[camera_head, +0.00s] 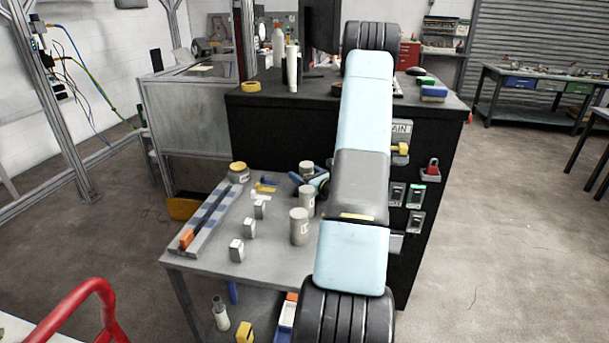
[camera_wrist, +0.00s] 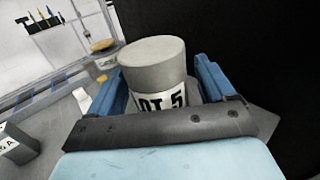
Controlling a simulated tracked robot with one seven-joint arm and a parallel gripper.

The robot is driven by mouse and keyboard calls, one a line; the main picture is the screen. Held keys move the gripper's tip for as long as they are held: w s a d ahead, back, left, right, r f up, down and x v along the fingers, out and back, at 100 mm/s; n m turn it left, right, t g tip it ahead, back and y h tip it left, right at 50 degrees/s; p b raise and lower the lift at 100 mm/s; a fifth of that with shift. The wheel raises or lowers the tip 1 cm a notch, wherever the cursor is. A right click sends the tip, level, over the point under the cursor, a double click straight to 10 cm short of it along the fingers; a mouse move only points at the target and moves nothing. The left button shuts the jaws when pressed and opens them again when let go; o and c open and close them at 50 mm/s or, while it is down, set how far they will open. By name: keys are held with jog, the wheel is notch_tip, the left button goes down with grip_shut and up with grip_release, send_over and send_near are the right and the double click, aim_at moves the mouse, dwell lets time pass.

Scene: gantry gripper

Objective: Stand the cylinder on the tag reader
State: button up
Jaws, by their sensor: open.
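A grey cylinder with a white label reading "OT 5" (camera_wrist: 155,60) stands between the blue fingers of my gripper (camera_wrist: 160,90) in the wrist view. The fingers are open, one on each side of it; I cannot tell whether either touches it. In the head view this appears to be the farthest cylinder (camera_head: 306,167), with my gripper (camera_head: 309,181) beside it, partly hidden by my arm. Two more grey cylinders stand nearer on the table, one in the middle (camera_head: 306,202) and one in front (camera_head: 299,228). I cannot make out the tag reader for certain.
The grey table (camera_head: 215,262) also holds several small metal blocks (camera_head: 237,250), a yellow-lidded jar (camera_head: 239,172) and a long rail (camera_head: 207,218) at its left. A tall black cabinet (camera_head: 260,130) rises behind and right. Wall boxes (camera_head: 416,195) hang on its side.

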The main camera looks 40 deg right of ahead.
jog(key=s, duration=1.1)
jog(key=shift+s+d, duration=0.25)
jog(key=shift+s, duration=0.15)
